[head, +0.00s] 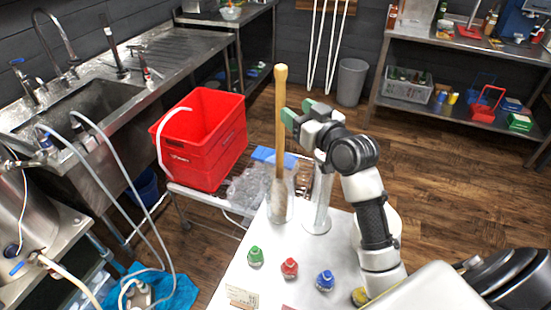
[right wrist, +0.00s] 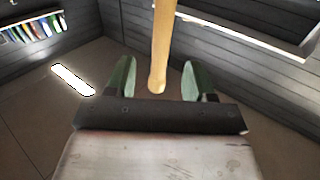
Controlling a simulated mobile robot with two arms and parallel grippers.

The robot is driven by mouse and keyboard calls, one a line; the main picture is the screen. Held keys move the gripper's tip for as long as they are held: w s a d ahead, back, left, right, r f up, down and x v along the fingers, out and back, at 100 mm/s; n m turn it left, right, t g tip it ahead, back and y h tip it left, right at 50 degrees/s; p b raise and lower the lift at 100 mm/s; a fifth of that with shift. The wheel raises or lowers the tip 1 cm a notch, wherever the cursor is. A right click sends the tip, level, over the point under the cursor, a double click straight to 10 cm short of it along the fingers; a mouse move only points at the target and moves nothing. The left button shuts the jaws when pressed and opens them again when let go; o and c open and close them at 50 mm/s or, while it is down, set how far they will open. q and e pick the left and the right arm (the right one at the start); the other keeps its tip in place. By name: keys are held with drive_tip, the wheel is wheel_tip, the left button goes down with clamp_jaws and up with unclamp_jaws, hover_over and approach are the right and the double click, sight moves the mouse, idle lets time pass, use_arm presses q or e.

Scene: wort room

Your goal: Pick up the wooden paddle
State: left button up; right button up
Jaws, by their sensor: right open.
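The wooden paddle (head: 280,130) stands nearly upright, its long pale handle up and its lower end in a clear container (head: 279,208) on the white table. My right gripper (head: 297,113) is open and empty, with green fingertips just right of the upper handle. In the right wrist view the handle (right wrist: 163,45) comes in from the top and its rounded end shows in the gap between the open fingers (right wrist: 155,80). I see no finger touching it. My left gripper is out of view.
A clear upright cylinder (head: 320,205) stands on the white table (head: 240,272) close to the paddle. Green (head: 256,256), red (head: 289,267) and blue (head: 325,280) small bottles stand nearer. A red crate (head: 205,140) is on the left, beside the sink (head: 75,110).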

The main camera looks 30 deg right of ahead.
sight(284, 101)
drive_tip(key=shift+w+a+r, duration=0.1)
drive_tip(key=shift+w+a, duration=0.05)
drive_tip(key=shift+w, duration=0.45)
drive_tip(key=shift+w+a+r, duration=0.1)
drive_tip(key=shift+w, duration=0.45)
drive_tip(key=shift+w+f+p, duration=0.1)
drive_tip(key=shift+w+p, duration=0.2)
drive_tip(key=shift+w, duration=0.05)
drive_tip(key=w, duration=0.1)
drive_tip(key=w+p, duration=0.1)
drive_tip(key=w, duration=0.1)
drive_tip(key=w+p, duration=0.1)
drive_tip(key=shift+w+a, duration=0.35)
drive_tip(key=shift+a, duration=0.05)
drive_tip(key=shift+w+p, duration=0.3)
drive_tip(key=shift+w, duration=0.05)
drive_tip(key=c, duration=1)
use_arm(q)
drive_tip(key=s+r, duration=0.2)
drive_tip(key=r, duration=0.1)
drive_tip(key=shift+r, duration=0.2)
use_arm(e)
clamp_jaws()
